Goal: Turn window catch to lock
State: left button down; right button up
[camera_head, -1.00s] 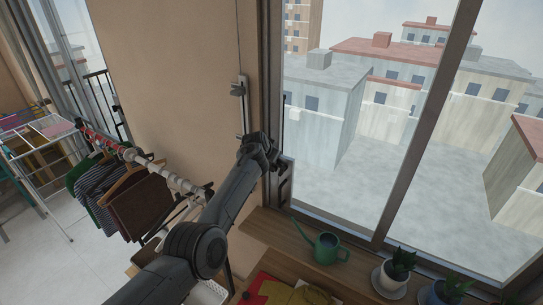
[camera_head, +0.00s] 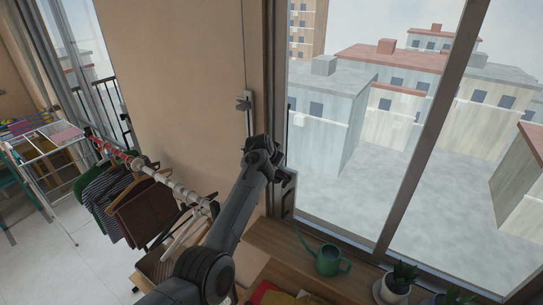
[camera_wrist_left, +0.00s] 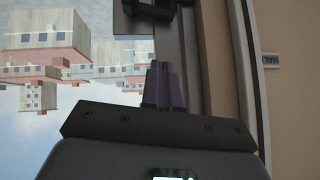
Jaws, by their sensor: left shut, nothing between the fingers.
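My left gripper (camera_head: 268,152) is in front of the left upright of the window frame (camera_head: 274,60), beside the wall edge. Its fingers look shut and empty. In the left wrist view its fingertips (camera_wrist_left: 165,82) are together, pointing along the dark frame. In the head view the gripper hides part of the frame. A grey slotted plate (camera_head: 289,195) sits just below the gripper. My right gripper is not in view.
A green watering can (camera_head: 327,262) and potted plants (camera_head: 397,283) stand on the wooden sill (camera_head: 290,243). A clothes rack (camera_head: 165,180) with hanging clothes is at left. A thin rail with a small bracket (camera_head: 243,103) runs up the wall left of the gripper.

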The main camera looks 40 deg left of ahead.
pick_arm(q)
jog(key=b+v, duration=0.1)
jog(key=v, duration=0.6)
jog(key=shift+b, duration=0.4)
jog(key=shift+d+r, duration=0.1)
jog(key=shift+d, duration=0.05)
